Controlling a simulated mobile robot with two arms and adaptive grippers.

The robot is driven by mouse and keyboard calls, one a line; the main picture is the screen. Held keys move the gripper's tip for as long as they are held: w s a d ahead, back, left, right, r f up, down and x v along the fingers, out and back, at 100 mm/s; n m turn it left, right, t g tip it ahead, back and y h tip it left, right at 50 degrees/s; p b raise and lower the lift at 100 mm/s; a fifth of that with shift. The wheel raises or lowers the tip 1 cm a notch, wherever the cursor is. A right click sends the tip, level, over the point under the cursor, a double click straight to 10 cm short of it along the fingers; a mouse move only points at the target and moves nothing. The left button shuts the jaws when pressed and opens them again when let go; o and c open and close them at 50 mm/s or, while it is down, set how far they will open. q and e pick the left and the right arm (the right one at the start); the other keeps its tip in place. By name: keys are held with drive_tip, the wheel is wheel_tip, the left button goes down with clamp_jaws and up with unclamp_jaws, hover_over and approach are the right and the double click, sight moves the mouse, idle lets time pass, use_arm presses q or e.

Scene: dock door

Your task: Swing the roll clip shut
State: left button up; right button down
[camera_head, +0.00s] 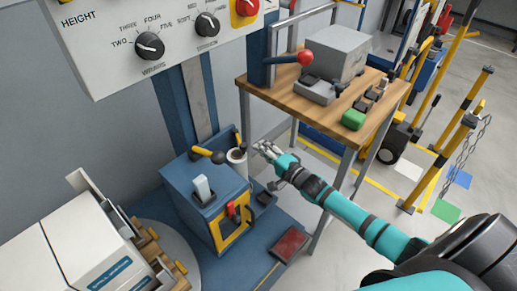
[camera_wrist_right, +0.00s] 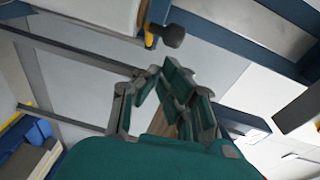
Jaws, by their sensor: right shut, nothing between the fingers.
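My left gripper is not in view.
A wooden-topped table (camera_head: 285,98) with a grey box (camera_head: 338,52), a red-knobbed lever (camera_head: 304,58) and a green block (camera_head: 353,120) stands close to my right forearm. White cartons (camera_head: 85,245) are at lower left. A control panel (camera_head: 110,45) hangs above.

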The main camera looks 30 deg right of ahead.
sight(245, 150)
drive_tip(key=shift+w+a, duration=0.3)
drive_tip(key=shift+a, duration=0.25)
drive_tip(key=a+p, duration=0.1)
drive_tip(key=a, duration=0.2)
drive_tip(key=shift+a+p, duration=0.15)
drive_tip(key=shift+p, duration=0.25)
drive_tip(key=shift+s, duration=0.1)
